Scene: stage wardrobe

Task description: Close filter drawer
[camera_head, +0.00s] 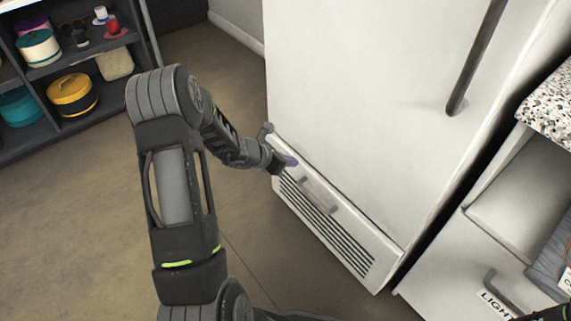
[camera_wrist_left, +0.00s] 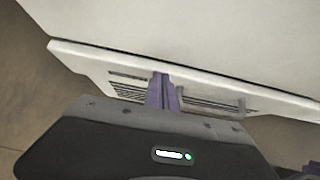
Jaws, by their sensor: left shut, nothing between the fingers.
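The filter drawer (camera_head: 340,222) is the low white panel with a slatted vent and a small grey handle (camera_head: 319,195), at the bottom of a tall white cabinet. In the left wrist view the drawer (camera_wrist_left: 85,62) has its top edge standing out a little from the cabinet front, with a dark gap along it. My left gripper (camera_head: 289,161) is at the upper left part of the drawer front, left of the handle. Its purple fingers (camera_wrist_left: 162,92) are together and empty, at the drawer front; I cannot tell whether they touch it.
The tall white cabinet (camera_head: 350,90) has a long dark handle (camera_head: 477,58). At the right stand a speckled counter (camera_head: 551,105) and an open light-coloured drawer. A dark shelf (camera_head: 70,62) with hat boxes is at the upper left. The floor (camera_head: 70,230) at left is clear.

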